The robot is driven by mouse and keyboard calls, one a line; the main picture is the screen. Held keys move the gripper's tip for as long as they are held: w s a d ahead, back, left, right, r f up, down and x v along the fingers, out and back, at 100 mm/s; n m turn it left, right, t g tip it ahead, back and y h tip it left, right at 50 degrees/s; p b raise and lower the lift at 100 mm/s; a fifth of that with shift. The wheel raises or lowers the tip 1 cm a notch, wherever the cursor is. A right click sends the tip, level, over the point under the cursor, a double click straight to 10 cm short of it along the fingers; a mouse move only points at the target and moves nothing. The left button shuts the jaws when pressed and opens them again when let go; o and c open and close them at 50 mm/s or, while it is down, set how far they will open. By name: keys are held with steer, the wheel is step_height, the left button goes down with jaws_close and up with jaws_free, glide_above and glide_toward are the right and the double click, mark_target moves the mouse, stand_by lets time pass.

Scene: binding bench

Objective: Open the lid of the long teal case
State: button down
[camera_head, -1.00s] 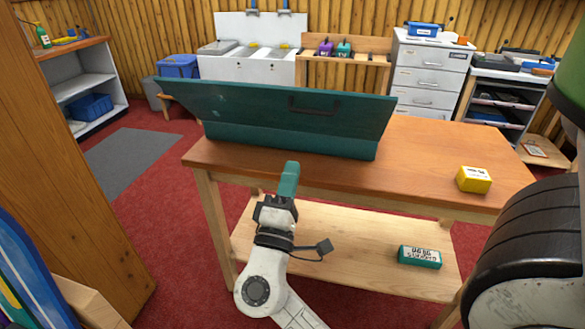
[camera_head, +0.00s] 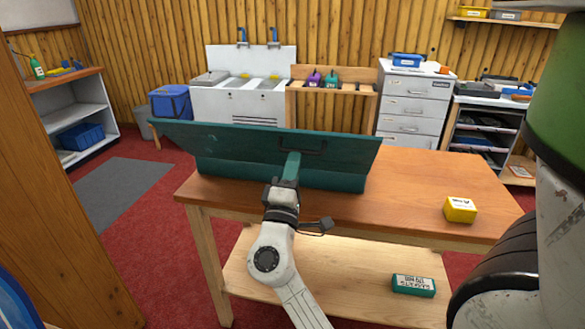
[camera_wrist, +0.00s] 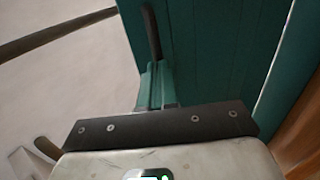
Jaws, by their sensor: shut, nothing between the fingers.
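The long teal case (camera_head: 235,174) lies on the wooden bench. Its lid (camera_head: 215,138) stands raised at a slant above the body, its broad face towards me. A dark bar handle (camera_head: 316,148) is on that face, right of the middle. My gripper (camera_head: 292,158) is shut and empty, its teal fingers pointing up in front of the lid near the handle's left end. In the wrist view the fingers (camera_wrist: 154,85) are beside the teal panel (camera_wrist: 215,50), with a dark bar (camera_wrist: 151,33) just beyond them. I cannot tell whether they touch the lid. The case's inside is hidden.
A yellow box (camera_head: 460,210) sits on the right of the bench top (camera_head: 415,190), which is otherwise clear there. A small teal box (camera_head: 413,285) lies on the lower shelf (camera_head: 325,270). A wooden cabinet side (camera_head: 50,200) stands close on the left.

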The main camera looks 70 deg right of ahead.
mark_target(297, 133)
steer(key=shift+r, duration=0.1)
steer(key=r+p, duration=0.1)
steer(key=d+r+p, duration=0.1)
steer(key=p, duration=0.1)
steer(key=shift+y, duration=0.4)
steer(key=d+r+y+p, duration=0.1)
steer(key=d+r+p, duration=0.1)
steer(key=p, duration=0.2)
steer(key=d+r+y+p, duration=0.1)
steer(key=r+p, duration=0.1)
steer(key=p, duration=0.3)
steer(key=shift+w+d+y+p, duration=0.2)
steer(key=shift+d+y+p, duration=0.1)
steer(key=shift+d+y, duration=0.1)
steer(key=shift+w+d+r+y+p, duration=0.15)
steer(key=shift+d+r+p, duration=0.2)
steer(key=shift+d+p, duration=0.25)
steer(key=shift+s+d+r+y+p, duration=0.15)
steer(key=shift+d+r+p, duration=0.15)
steer(key=shift+d+p, duration=0.2)
steer(key=shift+w+d+r, duration=0.15)
steer(key=shift+d, duration=0.4)
